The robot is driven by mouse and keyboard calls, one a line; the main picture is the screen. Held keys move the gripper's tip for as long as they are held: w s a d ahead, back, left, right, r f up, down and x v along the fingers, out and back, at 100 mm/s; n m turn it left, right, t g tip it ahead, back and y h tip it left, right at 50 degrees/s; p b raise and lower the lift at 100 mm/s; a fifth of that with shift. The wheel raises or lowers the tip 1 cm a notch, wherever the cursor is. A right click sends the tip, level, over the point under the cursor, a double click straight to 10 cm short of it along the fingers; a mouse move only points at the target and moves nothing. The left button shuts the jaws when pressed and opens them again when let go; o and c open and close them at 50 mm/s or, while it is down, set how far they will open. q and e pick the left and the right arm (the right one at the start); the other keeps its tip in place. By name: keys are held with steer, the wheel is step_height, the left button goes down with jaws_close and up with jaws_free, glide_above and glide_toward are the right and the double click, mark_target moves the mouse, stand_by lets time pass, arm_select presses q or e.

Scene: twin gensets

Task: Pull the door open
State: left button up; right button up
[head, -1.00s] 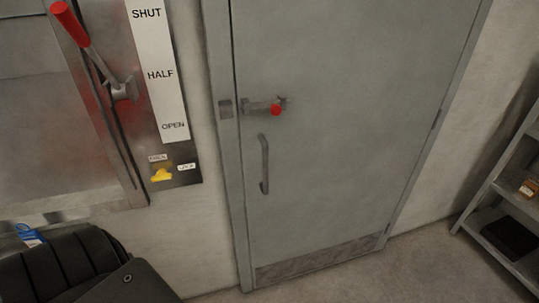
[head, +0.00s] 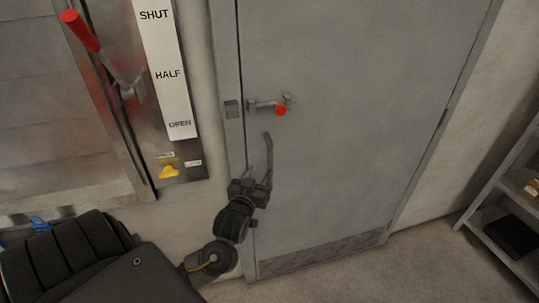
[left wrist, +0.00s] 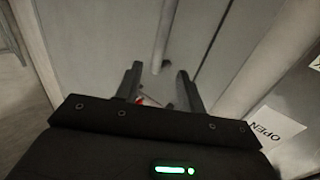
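The grey door (head: 340,110) stands shut, flush in its frame. Its upright bar handle (head: 267,148) is on the left side of the leaf, below a latch lever with a red knob (head: 281,111). The lever lies about level. My left gripper (head: 257,175) is at the handle's lower part, partly hiding it. In the left wrist view its two fingers (left wrist: 158,72) are apart, and the handle (left wrist: 163,40) shows between and beyond their tips. I cannot tell whether they touch it. The red knob (left wrist: 142,101) also shows low between the fingers. My right gripper is not in view.
Left of the door is a steel panel with a red-handled lever (head: 82,32), a SHUT/HALF/OPEN plate (head: 165,75) and a yellow knob (head: 169,171). A shelf rack (head: 495,215) stands at the right. The floor before the door is clear.

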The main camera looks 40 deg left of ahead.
mark_target(269, 157)
arm_select(q)
steer(key=p+x, duration=0.2)
steer(key=x, duration=0.7)
steer(key=shift+w+p, duration=0.2)
steer(key=shift+p, duration=0.1)
steer(key=shift+w+a+f, duration=0.1)
steer(key=shift+w+a, duration=0.15)
steer(key=shift+w, duration=0.4)
steer(key=shift+c, duration=0.3)
jaws_close()
